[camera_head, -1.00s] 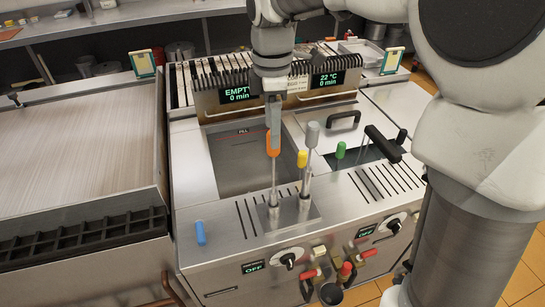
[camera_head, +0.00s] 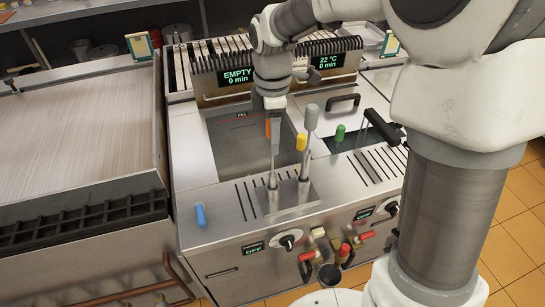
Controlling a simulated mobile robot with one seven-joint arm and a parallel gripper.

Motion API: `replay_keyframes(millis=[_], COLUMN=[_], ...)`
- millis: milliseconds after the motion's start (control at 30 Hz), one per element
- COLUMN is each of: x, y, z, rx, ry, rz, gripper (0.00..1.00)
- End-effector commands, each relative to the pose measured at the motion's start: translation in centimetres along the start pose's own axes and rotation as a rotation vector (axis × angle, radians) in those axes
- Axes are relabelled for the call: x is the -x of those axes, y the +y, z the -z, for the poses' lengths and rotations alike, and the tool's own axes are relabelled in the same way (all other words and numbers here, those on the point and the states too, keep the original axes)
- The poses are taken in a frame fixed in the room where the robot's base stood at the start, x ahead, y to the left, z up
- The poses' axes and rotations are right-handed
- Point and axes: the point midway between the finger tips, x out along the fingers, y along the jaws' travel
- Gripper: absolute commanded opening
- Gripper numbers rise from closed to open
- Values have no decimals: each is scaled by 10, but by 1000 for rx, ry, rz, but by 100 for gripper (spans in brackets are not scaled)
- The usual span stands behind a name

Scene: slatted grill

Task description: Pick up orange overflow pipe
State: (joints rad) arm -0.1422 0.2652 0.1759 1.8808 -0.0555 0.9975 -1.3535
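The orange overflow pipe (camera_head: 268,128) stands upright, its orange top partly hidden by my gripper and its thin metal rod running down to the holder plate (camera_head: 290,199) on the steel counter. My gripper (camera_head: 274,138) points down at the pipe's top, with a grey finger in front of the orange part. The far finger is hidden, so I cannot tell whether the fingers are closed on it.
A yellow-topped pipe (camera_head: 301,142) and a grey-topped rod (camera_head: 311,118) stand close to the right. A green knob (camera_head: 340,133) and a black handle (camera_head: 381,127) are farther right. An open basin (camera_head: 235,150) lies behind. A blue handle (camera_head: 200,215) is at left.

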Motion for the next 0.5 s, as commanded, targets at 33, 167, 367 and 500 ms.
replay_keyframes(millis=[33,167,367,500], x=[0,0,0,0], y=[0,0,0,0], z=[0,0,0,0], rx=[0,0,0,0], ry=[0,0,0,0], rz=[0,0,0,0], gripper=[48,25,0,0])
